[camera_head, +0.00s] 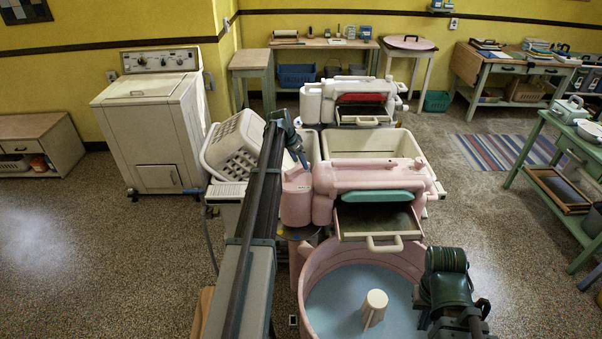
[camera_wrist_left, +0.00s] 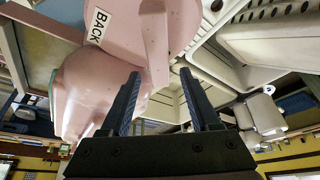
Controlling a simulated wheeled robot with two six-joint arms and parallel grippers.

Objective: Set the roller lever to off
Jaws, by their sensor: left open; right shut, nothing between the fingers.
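The pink wringer (camera_head: 370,177) stands over the pink tub, its upright gear housing (camera_head: 296,200) at the left end. In the left wrist view, a pale pink roller lever (camera_wrist_left: 155,45) crosses the round pink housing top beside a white label reading BACK (camera_wrist_left: 98,26). My left gripper (camera_head: 301,158) is above the housing, fingers downward. In its wrist view the left gripper (camera_wrist_left: 160,80) is open, with the lever's end between the fingertips in the picture; no grip shows. My right gripper (camera_head: 447,290) is shut at the tub's right side, its fingertips hard to make out.
The pink tub (camera_head: 306,270) holds bluish water and a cream agitator (camera_head: 374,308). A drain tray with a handle (camera_head: 384,243) juts out below the rollers. A white laundry basket (camera_head: 230,145) stands left of the housing. A second, white wringer (camera_head: 350,100) is behind.

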